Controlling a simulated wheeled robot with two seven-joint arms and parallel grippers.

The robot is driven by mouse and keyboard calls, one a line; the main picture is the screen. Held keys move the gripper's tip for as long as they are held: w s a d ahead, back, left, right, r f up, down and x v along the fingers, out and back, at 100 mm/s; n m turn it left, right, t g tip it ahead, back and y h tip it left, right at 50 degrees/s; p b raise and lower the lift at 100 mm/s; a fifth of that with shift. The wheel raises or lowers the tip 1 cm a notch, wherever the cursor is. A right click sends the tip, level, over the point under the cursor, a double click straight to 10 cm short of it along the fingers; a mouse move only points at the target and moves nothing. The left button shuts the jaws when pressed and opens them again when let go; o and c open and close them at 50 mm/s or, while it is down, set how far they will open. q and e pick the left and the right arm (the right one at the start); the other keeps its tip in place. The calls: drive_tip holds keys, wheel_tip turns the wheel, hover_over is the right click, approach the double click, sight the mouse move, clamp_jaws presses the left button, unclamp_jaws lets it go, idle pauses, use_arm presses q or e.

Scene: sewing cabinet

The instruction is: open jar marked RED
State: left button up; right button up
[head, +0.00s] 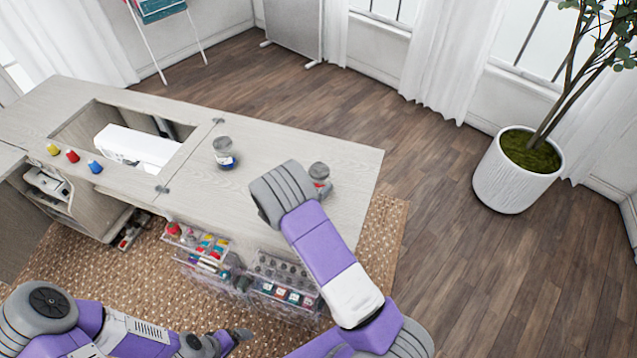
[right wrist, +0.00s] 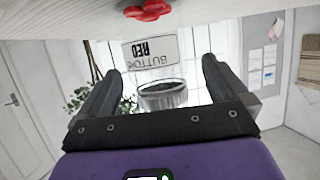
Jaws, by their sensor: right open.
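A clear jar (head: 320,174) with a grey lid and red contents stands near the right end of the cabinet top. In the right wrist view it hangs upside down in the picture, with a white label (right wrist: 150,50) reading RED BUTTONS, red buttons (right wrist: 147,11) and a ribbed metal lid (right wrist: 163,96). The lid is on the jar. My right gripper (right wrist: 161,72) is open, with the lid showing between its fingers and a gap on each side. In the head view my right wrist hides its fingers. My left gripper (head: 215,344) is low at the bottom, partly shown.
A second jar (head: 224,153) with blue contents stands left of it on the cabinet top (head: 270,150). A white sewing machine (head: 135,147) lies in the opening, near yellow, red and blue spools (head: 72,156). Clear bins (head: 285,285) hang in front. A potted plant (head: 515,175) stands right.

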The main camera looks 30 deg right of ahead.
drive_tip(key=x, duration=0.4)
drive_tip(key=shift+s+b, duration=0.2)
drive_tip(key=shift+b, duration=0.1)
drive_tip(key=shift+c, duration=0.5)
drive_tip(key=c, duration=1)
drive_tip(key=shift+o, duration=0.2)
drive_tip(key=shift+r, duration=0.15)
wheel_tip(320, 180, up, 10)
drive_tip(key=shift+f+p, duration=0.1)
drive_tip(key=shift+p, duration=1.15)
